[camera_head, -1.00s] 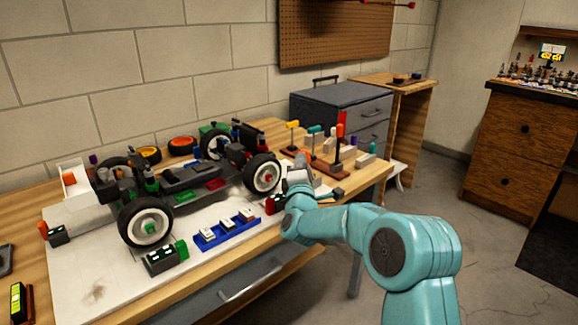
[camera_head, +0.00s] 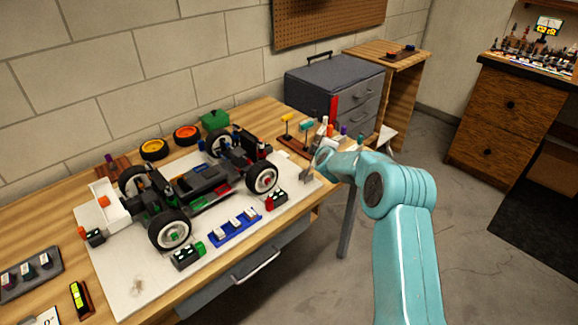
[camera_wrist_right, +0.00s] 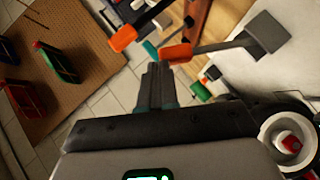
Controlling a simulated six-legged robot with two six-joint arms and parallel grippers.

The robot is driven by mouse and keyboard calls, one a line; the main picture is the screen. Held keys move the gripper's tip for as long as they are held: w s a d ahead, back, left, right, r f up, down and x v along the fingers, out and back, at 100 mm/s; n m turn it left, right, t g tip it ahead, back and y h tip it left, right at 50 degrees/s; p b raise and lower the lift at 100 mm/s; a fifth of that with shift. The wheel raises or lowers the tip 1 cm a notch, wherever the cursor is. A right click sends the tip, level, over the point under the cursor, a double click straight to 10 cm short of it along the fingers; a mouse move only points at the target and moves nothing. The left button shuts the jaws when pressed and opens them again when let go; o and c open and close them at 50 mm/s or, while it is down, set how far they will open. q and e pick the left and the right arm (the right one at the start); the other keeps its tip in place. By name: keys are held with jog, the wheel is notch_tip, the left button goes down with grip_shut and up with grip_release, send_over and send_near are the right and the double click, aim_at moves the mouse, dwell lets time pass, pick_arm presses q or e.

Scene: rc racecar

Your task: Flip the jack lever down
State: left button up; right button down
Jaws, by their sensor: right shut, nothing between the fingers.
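In the right wrist view, a dark grey bar with an orange end (camera_wrist_right: 178,53) and a square grey block (camera_wrist_right: 268,32) at its other end lies above and to the right of my right gripper; it looks like the jack lever, though I cannot be sure. My right gripper (camera_wrist_right: 157,75) is shut and empty, its fingertips just below the orange end; I cannot tell whether they touch. In the head view the gripper (camera_head: 307,174) is at the right end of the white mat, and the lever is not clearly visible. My left gripper is not in view.
The RC car (camera_head: 195,185) stands on the white mat (camera_head: 140,285), its red-hubbed wheel (camera_head: 262,180) left of my gripper. A blue tray (camera_head: 235,228) lies in front. Tools stand in a wooden rack (camera_head: 290,142) behind. A grey drawer cabinet (camera_head: 335,85) stands farther back.

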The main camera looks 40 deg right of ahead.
jog(key=shift+d+f+p, duration=0.2)
jog(key=shift+d+p, duration=0.35)
jog(key=shift+d+f+p, duration=0.15)
jog(key=shift+d+p, duration=0.35)
jog(key=shift+d, duration=0.05)
